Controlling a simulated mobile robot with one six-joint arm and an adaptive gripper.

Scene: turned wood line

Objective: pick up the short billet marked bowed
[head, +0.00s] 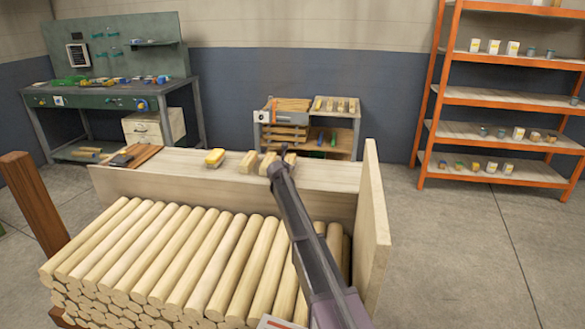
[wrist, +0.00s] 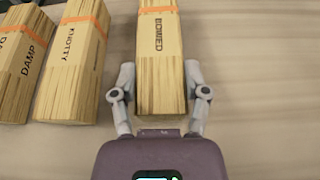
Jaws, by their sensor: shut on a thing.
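I cannot tell whether the billet rests on the surface or is slightly raised. Left of it lie a billet marked KNOTTY (wrist: 75,60) and one marked DAMP (wrist: 24,62), the latter cut by the picture edge. In the head view my arm hides most of the gripper, and the held billet shows only partly.
A wooden ledge (head: 330,172) carries the billets, with a yellow-topped block (head: 215,157) to their left. An upright board (head: 372,215) closes its right end. Stacked round logs (head: 180,255) lie in front. A small shelf unit (head: 333,140) stands behind.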

